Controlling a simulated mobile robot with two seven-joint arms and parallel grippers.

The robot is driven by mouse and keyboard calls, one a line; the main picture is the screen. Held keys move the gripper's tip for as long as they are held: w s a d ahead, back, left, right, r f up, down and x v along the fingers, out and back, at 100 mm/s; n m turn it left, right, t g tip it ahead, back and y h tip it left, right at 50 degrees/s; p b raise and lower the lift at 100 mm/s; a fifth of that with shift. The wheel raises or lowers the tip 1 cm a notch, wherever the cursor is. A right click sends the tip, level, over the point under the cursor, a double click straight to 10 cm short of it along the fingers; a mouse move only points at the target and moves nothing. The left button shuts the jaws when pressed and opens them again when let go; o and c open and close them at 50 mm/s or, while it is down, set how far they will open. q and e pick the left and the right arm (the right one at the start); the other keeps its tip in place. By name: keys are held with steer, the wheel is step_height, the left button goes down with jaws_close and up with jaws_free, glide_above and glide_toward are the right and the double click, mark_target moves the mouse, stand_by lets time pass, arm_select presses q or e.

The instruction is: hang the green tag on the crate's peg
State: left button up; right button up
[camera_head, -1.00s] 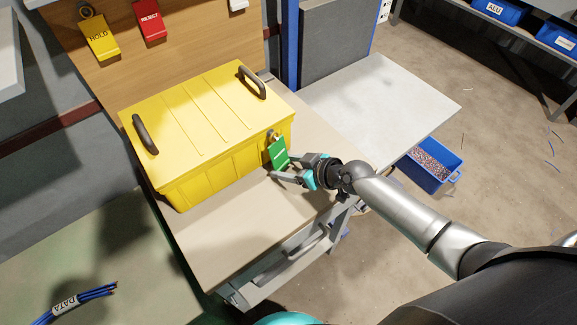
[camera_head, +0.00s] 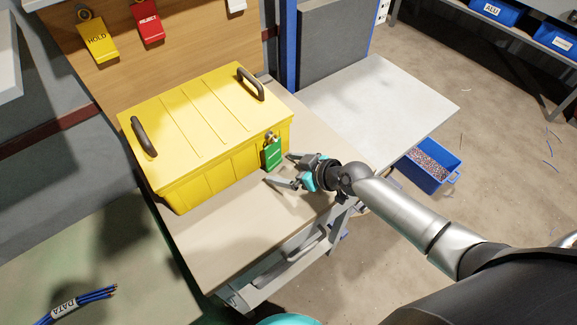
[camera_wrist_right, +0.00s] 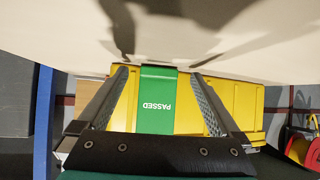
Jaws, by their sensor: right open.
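The green tag (camera_head: 273,154) hangs upright against the right end of the front side of the yellow crate (camera_head: 190,182), at the peg (camera_head: 271,137). The peg's exact fit through the tag's ring is too small to tell. My right gripper (camera_head: 280,169) is open and empty, just in front of the tag and apart from it. In the right wrist view the tag (camera_wrist_right: 156,110) reads PASSED upside down, between the spread fingers (camera_wrist_right: 160,77), with the crate (camera_wrist_right: 240,100) behind. My left gripper is not in view.
The crate stands closed on a workbench (camera_head: 225,250). A yellow HOLD tag (camera_head: 97,40) and a red REJECT tag (camera_head: 148,22) hang on the board behind. A blue bin (camera_head: 428,182) of scrap stands on the floor at right. A DATA cable bundle (camera_head: 75,303) lies lower left.

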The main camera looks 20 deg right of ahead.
steer(key=p+v, duration=0.3)
steer(key=v, duration=1.2)
steer(key=shift+p, duration=0.35)
steer(key=shift+s+r, duration=0.1)
